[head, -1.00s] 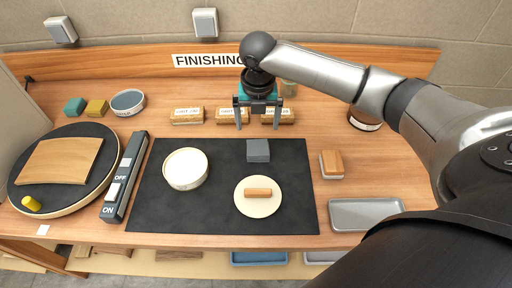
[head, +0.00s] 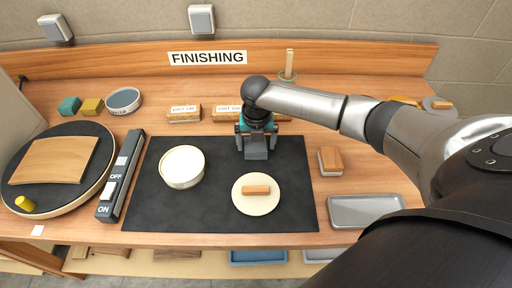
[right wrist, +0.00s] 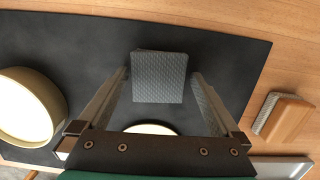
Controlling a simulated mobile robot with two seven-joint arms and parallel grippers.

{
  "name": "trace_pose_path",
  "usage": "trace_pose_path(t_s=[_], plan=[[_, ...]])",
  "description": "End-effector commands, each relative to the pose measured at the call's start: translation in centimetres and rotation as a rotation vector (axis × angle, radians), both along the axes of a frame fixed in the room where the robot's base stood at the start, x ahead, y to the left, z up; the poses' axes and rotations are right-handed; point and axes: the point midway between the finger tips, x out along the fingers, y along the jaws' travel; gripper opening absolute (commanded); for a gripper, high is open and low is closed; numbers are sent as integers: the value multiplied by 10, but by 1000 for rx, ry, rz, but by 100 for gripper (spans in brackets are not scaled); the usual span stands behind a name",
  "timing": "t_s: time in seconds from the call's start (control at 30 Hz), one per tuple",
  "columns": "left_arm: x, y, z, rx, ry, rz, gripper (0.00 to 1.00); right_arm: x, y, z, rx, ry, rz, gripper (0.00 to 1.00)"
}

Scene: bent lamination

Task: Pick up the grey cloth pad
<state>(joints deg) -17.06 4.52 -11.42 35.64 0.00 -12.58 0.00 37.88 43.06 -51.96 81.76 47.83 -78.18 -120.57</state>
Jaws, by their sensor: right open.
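The grey cloth pad (head: 256,153) is a small square block lying on the black mat (head: 225,217) near its back edge. In the right wrist view the pad (right wrist: 159,77) shows its woven face, ahead of and between the fingers. My right gripper (head: 257,148) is open over the pad in the head view, with its fingers on either side of it. In the right wrist view there is a gap between the pad and each finger of the gripper (right wrist: 158,80). Whether the fingertips are down at the pad's height I cannot tell. My left gripper is not in view.
A white round tub (head: 182,168) and a cream disc (head: 256,203) with a wooden handle share the mat. A wood-backed block (head: 330,160) and grey tray (head: 366,211) lie to the right. Labelled blocks (head: 184,113) stand behind the mat. A switch box (head: 121,178) is at left.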

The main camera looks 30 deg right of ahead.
Motion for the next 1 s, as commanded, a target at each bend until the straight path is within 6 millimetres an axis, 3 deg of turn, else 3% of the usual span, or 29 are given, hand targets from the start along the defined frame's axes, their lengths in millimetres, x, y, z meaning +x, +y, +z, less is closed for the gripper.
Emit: trace_pose_path(t_s=[0.1,0.7,1.0], plan=[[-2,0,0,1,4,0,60,0,0,0,0,0,0,99],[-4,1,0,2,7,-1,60,0,0,1,0,0,0,31],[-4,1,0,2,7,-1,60,0,0,3,0,-1,0,31]])
